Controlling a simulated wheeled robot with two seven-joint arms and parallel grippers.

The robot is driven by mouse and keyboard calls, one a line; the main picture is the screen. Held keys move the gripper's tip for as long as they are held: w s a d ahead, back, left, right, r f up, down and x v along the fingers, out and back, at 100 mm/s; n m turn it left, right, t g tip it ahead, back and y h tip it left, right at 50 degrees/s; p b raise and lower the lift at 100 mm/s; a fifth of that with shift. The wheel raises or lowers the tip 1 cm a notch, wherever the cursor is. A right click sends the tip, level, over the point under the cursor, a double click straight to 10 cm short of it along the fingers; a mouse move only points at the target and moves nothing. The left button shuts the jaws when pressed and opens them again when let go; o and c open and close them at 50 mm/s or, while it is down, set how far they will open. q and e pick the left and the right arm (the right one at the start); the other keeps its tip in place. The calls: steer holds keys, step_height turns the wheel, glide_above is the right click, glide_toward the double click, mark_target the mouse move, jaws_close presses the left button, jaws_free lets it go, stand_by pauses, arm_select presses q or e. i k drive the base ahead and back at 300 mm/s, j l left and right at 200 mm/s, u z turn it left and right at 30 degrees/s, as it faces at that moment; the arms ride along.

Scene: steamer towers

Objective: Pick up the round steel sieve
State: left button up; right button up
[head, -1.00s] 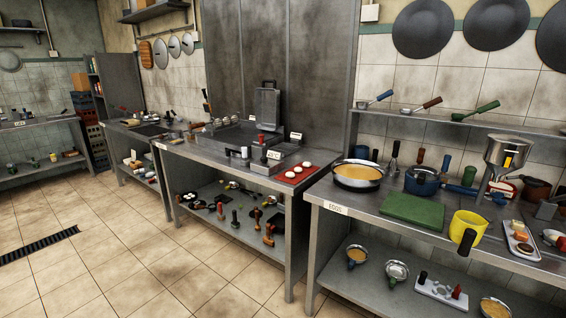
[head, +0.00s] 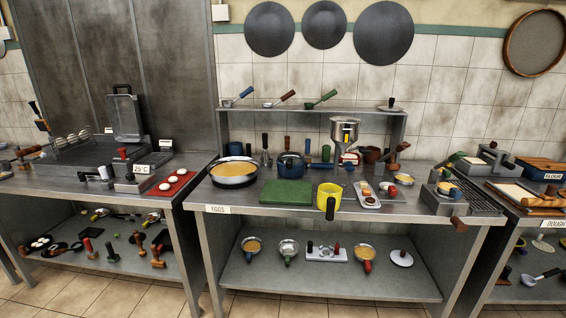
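I cannot tell for sure which thing is the round steel sieve. A round steel bowl-shaped tool (head: 289,247) with a green handle lies on the lower shelf of the middle table; its mesh is too small to make out. A large round framed disc (head: 533,43) with a brown rim, like a drum sieve, hangs on the wall at the upper right. A steel funnel-like vessel (head: 344,130) stands at the back of the middle table. Neither of my grippers is in view.
The middle steel table (head: 400,213) holds a wide pan (head: 233,172), a green board (head: 286,193), a yellow pot (head: 329,194) and a blue pot (head: 290,164). Two filled ladles (head: 251,245) (head: 365,253) lie on its lower shelf. Tiled floor is open in front.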

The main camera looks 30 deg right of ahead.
mark_target(290, 160)
steer(key=i+z, duration=0.2)
steer(key=i, duration=0.4)
steer(key=i+j+z, duration=0.2)
steer(key=i, duration=0.4)
